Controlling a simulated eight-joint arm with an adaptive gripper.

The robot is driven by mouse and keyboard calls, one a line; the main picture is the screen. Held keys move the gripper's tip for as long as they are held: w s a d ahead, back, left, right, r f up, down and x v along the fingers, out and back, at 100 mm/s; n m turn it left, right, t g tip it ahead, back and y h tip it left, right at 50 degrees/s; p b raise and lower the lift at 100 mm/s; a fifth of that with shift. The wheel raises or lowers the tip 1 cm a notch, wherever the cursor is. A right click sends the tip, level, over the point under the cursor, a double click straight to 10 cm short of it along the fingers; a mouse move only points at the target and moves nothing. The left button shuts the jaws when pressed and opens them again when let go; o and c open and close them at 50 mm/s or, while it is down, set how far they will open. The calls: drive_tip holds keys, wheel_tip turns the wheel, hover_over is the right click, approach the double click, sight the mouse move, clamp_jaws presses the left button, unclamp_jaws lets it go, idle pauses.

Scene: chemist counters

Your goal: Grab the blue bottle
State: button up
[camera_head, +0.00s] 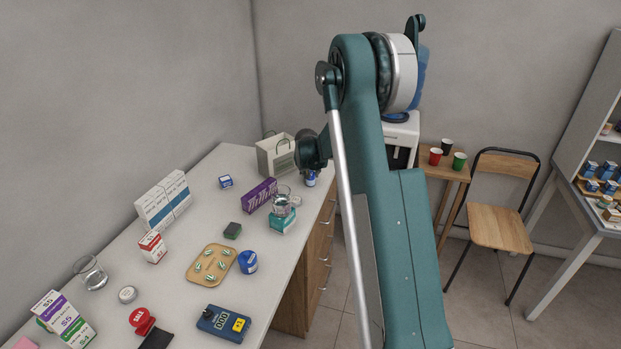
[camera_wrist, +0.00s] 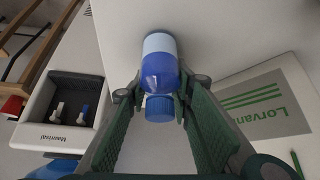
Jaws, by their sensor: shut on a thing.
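The blue bottle (camera_wrist: 159,72) has a pale label band and a blue cap. In the wrist view it is between the two green fingers of my gripper (camera_wrist: 161,95), which are shut on it near the cap end. In the head view the small blue bottle (camera_head: 310,179) shows at the far right edge of the counter, just below my wrist. My arm hides part of that area and the fingers are hard to make out there. I cannot tell whether the bottle touches the counter.
A paper bag (camera_head: 275,156) stands beside the gripper, also in the wrist view (camera_wrist: 265,105). A white dispenser (camera_wrist: 62,112) stands beyond the counter edge.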

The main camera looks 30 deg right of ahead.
drive_tip(key=shift+r+p, duration=0.65)
drive_tip(key=shift+r, duration=4.35)
drive_tip(key=shift+c, duration=0.2)
